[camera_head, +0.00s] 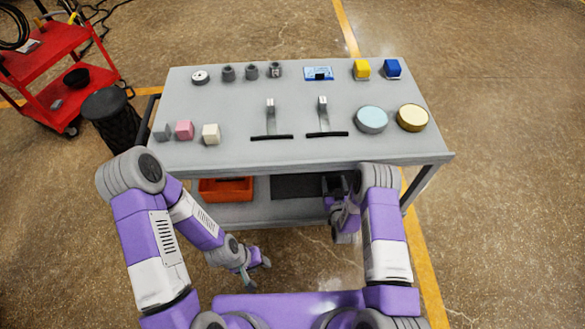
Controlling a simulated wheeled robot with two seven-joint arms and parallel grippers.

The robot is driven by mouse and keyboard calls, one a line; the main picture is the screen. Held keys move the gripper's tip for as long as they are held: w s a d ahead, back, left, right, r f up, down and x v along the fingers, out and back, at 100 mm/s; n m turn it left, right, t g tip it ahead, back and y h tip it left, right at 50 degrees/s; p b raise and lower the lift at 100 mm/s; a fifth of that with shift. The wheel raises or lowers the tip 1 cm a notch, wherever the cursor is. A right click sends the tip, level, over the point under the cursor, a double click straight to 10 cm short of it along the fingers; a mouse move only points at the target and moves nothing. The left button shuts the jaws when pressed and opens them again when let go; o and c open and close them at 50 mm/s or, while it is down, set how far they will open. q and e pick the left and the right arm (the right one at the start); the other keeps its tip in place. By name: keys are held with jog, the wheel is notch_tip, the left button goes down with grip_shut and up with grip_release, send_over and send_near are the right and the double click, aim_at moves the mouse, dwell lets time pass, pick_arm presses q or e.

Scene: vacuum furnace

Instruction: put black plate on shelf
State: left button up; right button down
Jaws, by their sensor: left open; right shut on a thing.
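The black plate (297,186) is a flat dark rectangle at the lower shelf (270,210) of the grey cart, under the front edge of the cart's top. My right gripper (334,187) is at the plate's right end and is shut on it. The fingertips are dark and partly hidden there. I cannot tell whether the plate rests fully on the shelf or is slightly above it. My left gripper (257,275) is open and empty, low in front of the cart and apart from it.
An orange bin (226,189) sits on the lower shelf left of the plate. The cart top (220,105) holds small blocks, grey cylinders, two T-shaped tools and two round discs. A black bin (112,118) and a red cart (50,65) stand at left. Floor at right is clear.

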jog(key=shift+s+d, duration=0.1)
jog(key=shift+s, duration=0.1)
notch_tip(320, 180, down, 10)
jog(key=b, duration=0.4)
jog(key=shift+r, duration=0.2)
jog(key=shift+r, duration=0.1)
jog(key=shift+c, duration=1)
grip_release()
jog(key=shift+s+f, duration=0.15)
jog(key=shift+f, duration=0.1)
